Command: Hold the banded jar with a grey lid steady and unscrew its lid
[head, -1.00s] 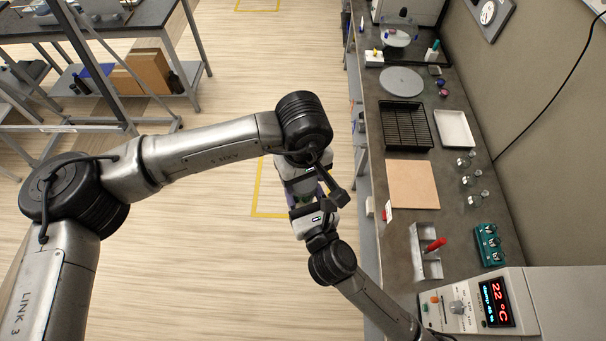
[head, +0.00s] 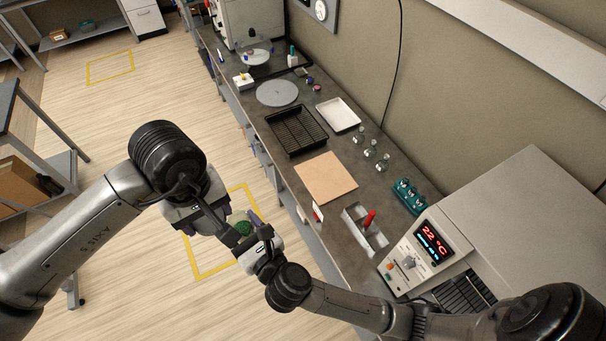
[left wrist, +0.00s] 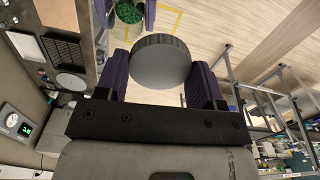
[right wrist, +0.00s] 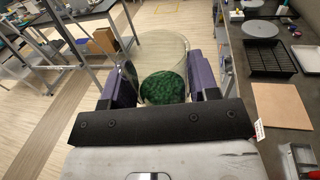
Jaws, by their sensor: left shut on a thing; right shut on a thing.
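The jar (right wrist: 165,52) is clear glass with green contents. It is between the purple fingers of my right gripper (right wrist: 162,80), which is shut on it. No lid shows on it in the right wrist view, and I cannot make out its band. The round grey lid (left wrist: 160,62) is between the fingers of my left gripper (left wrist: 157,78), which is shut on it. In the left wrist view the jar's green contents (left wrist: 128,13) show beyond the lid, apart from it. In the head view the green of the jar (head: 243,228) shows between my grippers; the lid is hidden there.
Both grippers are over open floor with a yellow marked square (head: 192,262), left of the bench. The bench holds a tan board (head: 326,178), a black rack (head: 297,130), a white tray (head: 338,114), a grey divided holder (head: 352,228) and a temperature unit (head: 425,255).

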